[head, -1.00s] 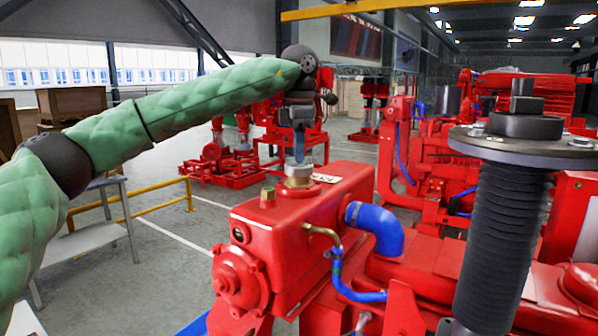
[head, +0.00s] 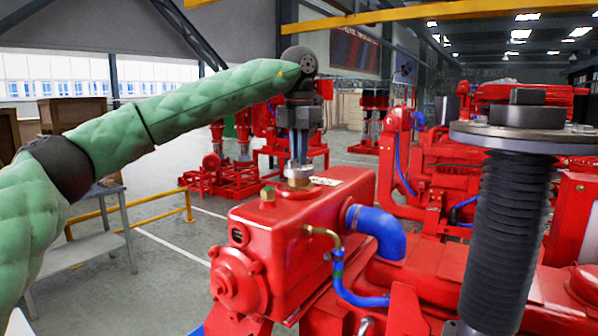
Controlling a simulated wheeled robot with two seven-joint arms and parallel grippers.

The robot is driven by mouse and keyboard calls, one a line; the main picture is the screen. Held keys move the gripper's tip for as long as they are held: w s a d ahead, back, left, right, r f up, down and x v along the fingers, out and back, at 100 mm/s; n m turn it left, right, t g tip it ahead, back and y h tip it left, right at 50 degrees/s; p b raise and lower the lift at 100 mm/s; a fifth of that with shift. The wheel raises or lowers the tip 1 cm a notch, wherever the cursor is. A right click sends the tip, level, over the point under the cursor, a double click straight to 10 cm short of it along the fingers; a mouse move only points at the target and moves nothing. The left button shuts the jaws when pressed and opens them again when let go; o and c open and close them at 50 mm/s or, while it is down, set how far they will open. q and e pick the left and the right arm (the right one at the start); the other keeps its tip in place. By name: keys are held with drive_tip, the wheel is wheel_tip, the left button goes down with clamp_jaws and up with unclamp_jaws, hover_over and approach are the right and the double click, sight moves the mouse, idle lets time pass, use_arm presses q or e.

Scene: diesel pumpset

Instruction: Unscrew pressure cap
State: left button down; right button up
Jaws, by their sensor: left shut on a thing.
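The pressure cap (head: 298,181) is a small metallic round cap on top of the red tank (head: 300,240) of the pumpset in the head view. My left gripper (head: 299,163) points straight down from above. Its fingers are shut on the cap, which sits at or just over the filler opening; I cannot tell whether a gap lies under it. My right gripper is not in view.
A blue hose (head: 376,228) curves from the tank's right side. A yellow rail (head: 130,227) and grey bench (head: 85,245) stand at left. Other red pumpsets fill the background.

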use_arm(q)
drive_tip(key=n+b, duration=0.2)
drive_tip(key=n, duration=0.2)
drive_tip(key=shift+f, duration=0.1)
drive_tip(key=shift+r+n, duration=0.2)
drive_tip(key=shift+n, duration=0.1)
drive_tip(key=shift+f+n, duration=0.15)
drive_tip(key=shift+n, duration=0.35)
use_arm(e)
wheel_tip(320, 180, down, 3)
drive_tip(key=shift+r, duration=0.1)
use_arm(q)
drive_tip(key=shift+n+b, duration=0.35)
drive_tip(key=shift+n, duration=0.15)
drive_tip(key=shift+r+p, duration=0.65)
drive_tip(key=shift+r, duration=0.55)
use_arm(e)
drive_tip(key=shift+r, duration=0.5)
